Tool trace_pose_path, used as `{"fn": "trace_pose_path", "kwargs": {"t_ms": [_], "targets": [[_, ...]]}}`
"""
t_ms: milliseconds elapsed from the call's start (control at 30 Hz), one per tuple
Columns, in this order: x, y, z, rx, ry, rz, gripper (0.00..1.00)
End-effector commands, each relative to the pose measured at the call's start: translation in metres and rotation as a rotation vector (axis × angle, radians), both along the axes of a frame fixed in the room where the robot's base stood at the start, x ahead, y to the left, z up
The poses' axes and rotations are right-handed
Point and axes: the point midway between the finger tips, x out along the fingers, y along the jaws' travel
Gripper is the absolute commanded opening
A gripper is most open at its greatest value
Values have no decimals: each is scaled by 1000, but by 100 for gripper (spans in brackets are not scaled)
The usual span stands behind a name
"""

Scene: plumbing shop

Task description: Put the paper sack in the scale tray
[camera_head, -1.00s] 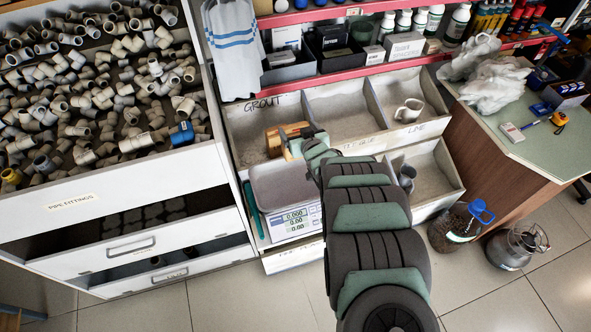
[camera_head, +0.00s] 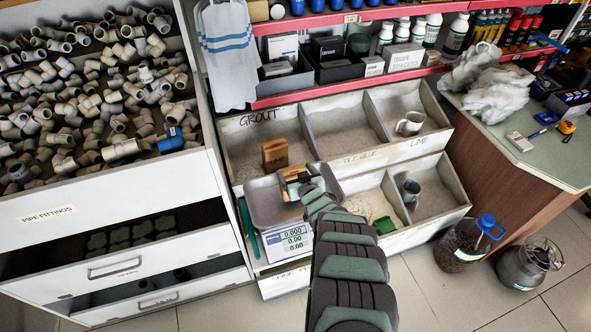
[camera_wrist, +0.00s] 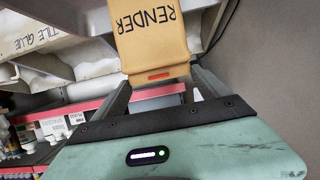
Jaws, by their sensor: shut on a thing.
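My gripper (camera_head: 300,184) is shut on a tan paper sack (camera_head: 292,173). In the wrist view the sack (camera_wrist: 152,35) sits between the two fingers (camera_wrist: 161,85), with the word RENDER upside down on it. My gripper hides part of the sack and of the tray's right side. I cannot tell whether the sack touches the tray. The scale display (camera_head: 294,238) reads zeros.
Bin dividers and a lime bin with a white mug (camera_head: 410,123) are to the right. A green scoop (camera_head: 384,225) lies in a lower bin. The pipe fittings drawers (camera_head: 110,215) stand left of the scale.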

Motion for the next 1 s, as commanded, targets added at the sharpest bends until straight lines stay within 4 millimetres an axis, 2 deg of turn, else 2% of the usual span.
{"fn": "trace_pose_path", "kwargs": {"t_ms": [167,333,767,800,933,1000], "targets": [[2,-1,-11,-2,-9,0,12],[1,0,-35,1,-7,0,12],[2,0,-38,1,-8,1,12],[2,0,-38,0,-6,1,88],[1,0,-39,0,-4,1,99],[1,0,-39,0,-4,1,100]]}}
